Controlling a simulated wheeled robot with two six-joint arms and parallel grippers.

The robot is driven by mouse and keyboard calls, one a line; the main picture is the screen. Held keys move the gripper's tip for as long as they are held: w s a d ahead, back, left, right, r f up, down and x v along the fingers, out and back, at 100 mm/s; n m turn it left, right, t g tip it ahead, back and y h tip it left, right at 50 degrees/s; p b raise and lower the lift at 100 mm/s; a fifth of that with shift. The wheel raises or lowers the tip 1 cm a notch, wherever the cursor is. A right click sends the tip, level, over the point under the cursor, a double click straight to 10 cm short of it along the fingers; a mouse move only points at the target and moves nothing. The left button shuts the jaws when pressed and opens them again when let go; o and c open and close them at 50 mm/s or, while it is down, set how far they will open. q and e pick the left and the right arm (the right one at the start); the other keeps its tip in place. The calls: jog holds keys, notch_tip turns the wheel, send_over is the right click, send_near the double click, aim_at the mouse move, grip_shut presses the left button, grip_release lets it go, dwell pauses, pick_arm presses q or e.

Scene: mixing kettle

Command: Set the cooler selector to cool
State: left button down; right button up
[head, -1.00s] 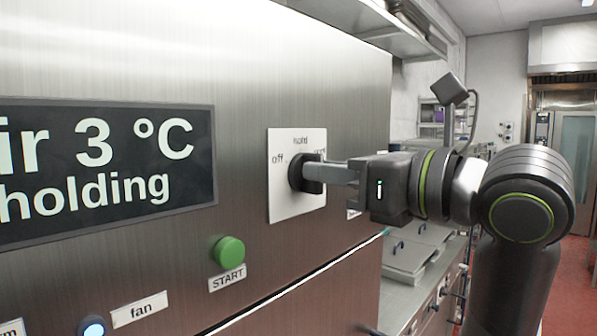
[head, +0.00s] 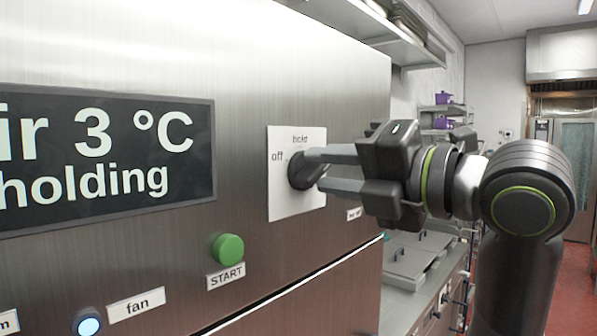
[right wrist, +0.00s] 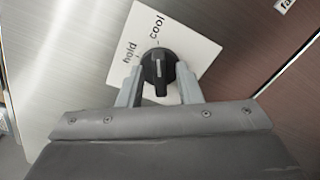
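The cooler selector, a black knob (head: 303,170), sits on a white plate (head: 283,205) on a steel panel. In the right wrist view the knob (right wrist: 159,66) has its bar in line with the "cool" label (right wrist: 157,26); "hold" is at upper left. A white mark shows on the bar's lower end. My right gripper (head: 318,170) is at the knob, one finger above and one below. In the right wrist view its fingers (right wrist: 159,78) stand apart on either side, with gaps beside the bar, so it looks open. "Cool" is hidden in the head view. My left gripper is not in view.
The display (head: 105,160) reads "3 °C" and "holding". A green START button (head: 228,248) and a lit fan button (head: 88,326) are below. A counter with lidded pans (head: 415,258) lies beyond my right arm, and a shelf (head: 405,40) hangs above.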

jog(key=shift+o, duration=0.4)
jog(key=shift+d, duration=0.1)
jog(key=v, duration=0.7)
jog(key=shift+p, duration=0.4)
